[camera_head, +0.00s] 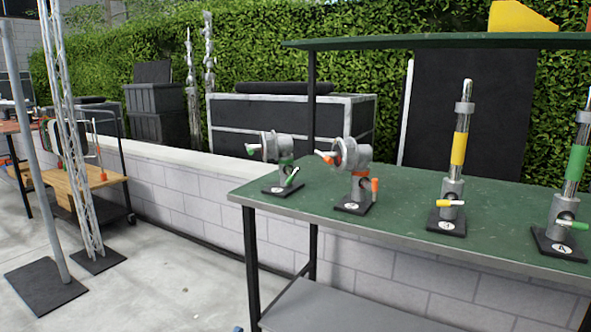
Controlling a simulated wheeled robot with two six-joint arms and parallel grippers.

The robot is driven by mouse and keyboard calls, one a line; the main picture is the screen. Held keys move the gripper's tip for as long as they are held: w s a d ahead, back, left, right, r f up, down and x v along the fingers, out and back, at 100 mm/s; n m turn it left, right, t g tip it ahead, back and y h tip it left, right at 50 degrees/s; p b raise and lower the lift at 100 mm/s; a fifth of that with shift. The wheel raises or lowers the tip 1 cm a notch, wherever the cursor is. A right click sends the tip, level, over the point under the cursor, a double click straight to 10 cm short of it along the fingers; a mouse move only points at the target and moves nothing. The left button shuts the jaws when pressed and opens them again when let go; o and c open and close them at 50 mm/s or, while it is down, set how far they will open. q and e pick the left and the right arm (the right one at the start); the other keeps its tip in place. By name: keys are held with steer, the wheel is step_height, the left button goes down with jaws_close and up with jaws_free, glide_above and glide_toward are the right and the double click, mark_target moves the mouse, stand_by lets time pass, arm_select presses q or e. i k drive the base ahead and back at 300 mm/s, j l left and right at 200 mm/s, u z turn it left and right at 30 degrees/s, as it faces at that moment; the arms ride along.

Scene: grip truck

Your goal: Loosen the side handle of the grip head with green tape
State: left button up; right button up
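The grip head with green tape (284,164) stands upright on a dark square base at the left end of the green table (330,200). Its round disc faces left, with a pale green-tipped handle (252,150) sticking out to the left. A lower side handle (292,176), pale with some green, slants up at the right of its post. A similar grip head with orange tape (352,165) stands just to its right, with an orange-tipped handle and an orange side handle (375,186). Neither of my grippers is in view.
Two upright posts, one with yellow tape (458,148) and one with green tape (577,165), stand on the table's right part. A green upper shelf (430,41) spans above. A low block wall (185,183) runs behind. The concrete floor (170,280) at left front is open.

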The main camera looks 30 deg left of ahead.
mark_target(292, 174)
steer(key=i+j, duration=0.15)
steer(key=i, duration=0.35)
steer(key=i+j, duration=0.1)
steer(key=i, duration=0.45)
